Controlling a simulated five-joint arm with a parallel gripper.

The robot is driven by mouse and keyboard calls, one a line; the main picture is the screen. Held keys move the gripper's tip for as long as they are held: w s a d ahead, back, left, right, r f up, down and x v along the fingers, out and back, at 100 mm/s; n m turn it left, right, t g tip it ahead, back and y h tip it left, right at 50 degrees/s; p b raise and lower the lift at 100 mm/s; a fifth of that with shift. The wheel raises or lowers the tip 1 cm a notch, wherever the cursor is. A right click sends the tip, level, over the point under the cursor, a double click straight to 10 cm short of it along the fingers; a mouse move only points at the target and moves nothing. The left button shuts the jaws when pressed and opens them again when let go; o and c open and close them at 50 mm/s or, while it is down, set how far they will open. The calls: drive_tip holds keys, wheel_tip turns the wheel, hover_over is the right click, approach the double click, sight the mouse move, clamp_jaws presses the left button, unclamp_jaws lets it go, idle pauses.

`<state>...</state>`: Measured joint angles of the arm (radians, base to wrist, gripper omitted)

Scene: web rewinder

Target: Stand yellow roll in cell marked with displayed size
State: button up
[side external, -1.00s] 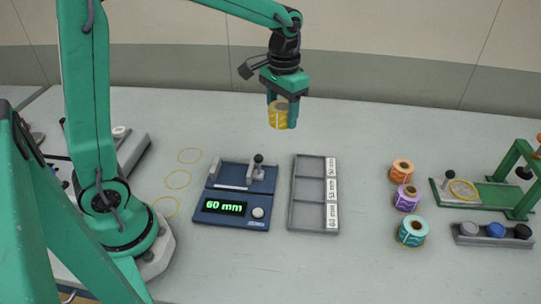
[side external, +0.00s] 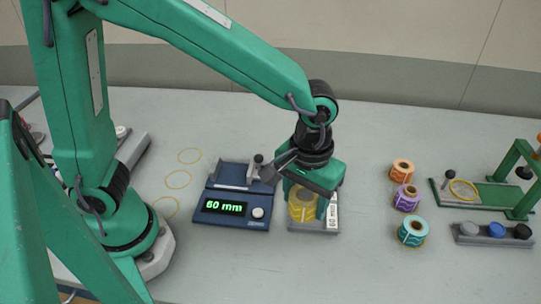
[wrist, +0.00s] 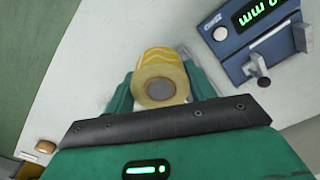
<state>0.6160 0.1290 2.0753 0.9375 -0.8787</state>
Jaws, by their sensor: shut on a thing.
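The yellow roll (side external: 302,209) is held upright between the fingers of my gripper (side external: 305,203), at the near cell of the grey tray (side external: 316,231). Its label reads 60 mm. I cannot tell whether the roll rests on the cell floor. My gripper hides the tray's far cells. The blue gauge (side external: 232,223) displays 60 mm in green. In the wrist view the roll (wrist: 160,82) sits between both fingers, its open end and grey core facing the camera.
Orange (side external: 402,170), purple (side external: 407,198) and teal (side external: 412,231) rolls stand to the right. A green-framed stand (side external: 495,192) and a grey holder with knobs (side external: 493,233) are farther right. The gauge is close left of the tray. The front table is clear.

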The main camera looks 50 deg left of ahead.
drive_tip(key=shift+s+d+f, duration=0.15)
drive_tip(key=shift+s+d, duration=0.3)
drive_tip(key=shift+s, duration=0.05)
drive_tip(key=shift+s+d+f, duration=0.15)
drive_tip(key=shift+s+d, duration=0.3)
drive_tip(key=shift+s, duration=0.05)
drive_tip(key=shift+w+a, duration=0.1)
approach(332, 216)
drive_tip(key=s+a, duration=0.1)
drive_tip(key=s+a+f, duration=0.1)
drive_tip(key=s+a, duration=0.1)
drive_tip(key=a, duration=0.1)
drive_tip(key=shift+s+f, duration=0.4)
drive_tip(key=shift+f, duration=2)
drive_tip(key=shift+f, duration=0.6)
drive_tip(key=o, duration=1.1)
